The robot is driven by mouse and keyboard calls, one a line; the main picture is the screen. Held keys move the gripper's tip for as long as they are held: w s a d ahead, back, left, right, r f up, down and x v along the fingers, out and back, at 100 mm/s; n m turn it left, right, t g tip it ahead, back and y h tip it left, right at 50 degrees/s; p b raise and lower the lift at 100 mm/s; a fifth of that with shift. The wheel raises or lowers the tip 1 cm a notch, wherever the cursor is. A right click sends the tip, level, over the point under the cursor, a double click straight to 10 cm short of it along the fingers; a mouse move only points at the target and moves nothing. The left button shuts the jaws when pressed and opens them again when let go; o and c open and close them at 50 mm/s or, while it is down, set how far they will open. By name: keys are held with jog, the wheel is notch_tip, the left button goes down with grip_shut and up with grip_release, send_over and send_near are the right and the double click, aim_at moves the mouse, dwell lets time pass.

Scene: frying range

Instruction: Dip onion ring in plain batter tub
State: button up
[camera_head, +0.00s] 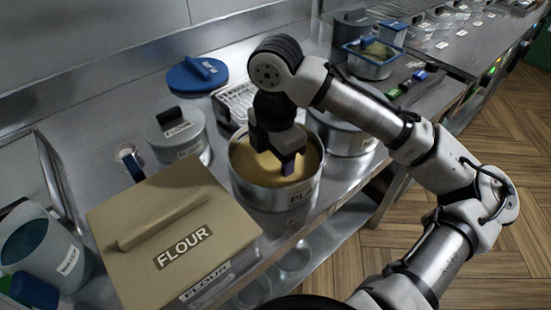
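The plain batter tub (265,197) is a round metal tub with tan batter (245,160) in it. It stands at the front edge of the steel counter, and its label shows only "PL". My gripper (285,166) points down over the tub's mouth, with its fingertips at or just above the batter. I cannot tell whether they touch it. The fingers look close together from this side, and their gap is hidden. No onion ring can be made out, in the gripper or elsewhere.
A large tan flour box (150,210) with a lid stands left of the tub. A lidded grey tub (178,135) and a blue lid (197,73) lie behind. Another metal tub (345,138) stands close on the right. A water container (45,240) is at far left.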

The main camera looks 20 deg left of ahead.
notch_tip(320, 180, up, 10)
jog(key=p, duration=1)
jog(key=shift+r, duration=0.2)
dwell(0.8)
notch_tip(320, 180, up, 3)
jog(key=p, duration=0.3)
jog(key=shift+p, duration=0.3)
